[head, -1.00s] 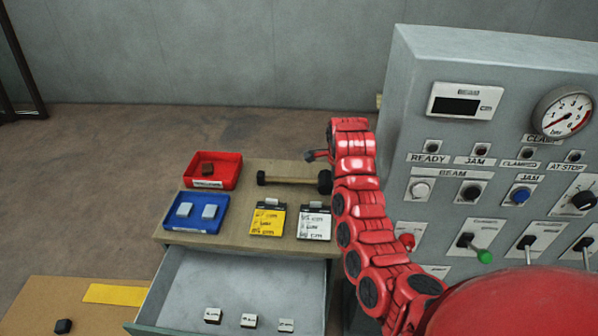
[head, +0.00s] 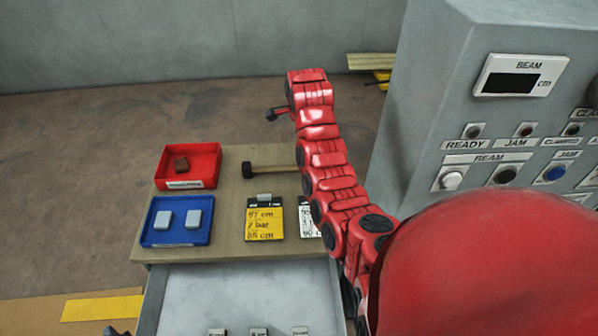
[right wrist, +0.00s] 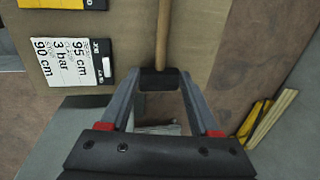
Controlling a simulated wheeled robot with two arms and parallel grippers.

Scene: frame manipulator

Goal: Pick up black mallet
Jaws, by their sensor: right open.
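The mallet lies on the tan top of the drawer unit, with a wooden handle (head: 275,168) and a small black end (head: 247,170) at the left. My right arm hides its right end in the head view. In the right wrist view the handle (right wrist: 163,30) runs up from a black cylindrical part (right wrist: 160,79). My right gripper (right wrist: 160,84) is open, with one finger at each side of this black part. I cannot tell whether the fingers touch it. In the head view a dark piece of the gripper shows beside the arm's far end. My left gripper is not recognisable.
A red tray (head: 190,181) with a brown block and a blue tray (head: 178,240) with two pale blocks stand left. A yellow card (head: 264,222) and a white card (right wrist: 75,66) lie near the mallet. The drawer (head: 240,290) is open; a grey control panel (head: 430,100) stands right.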

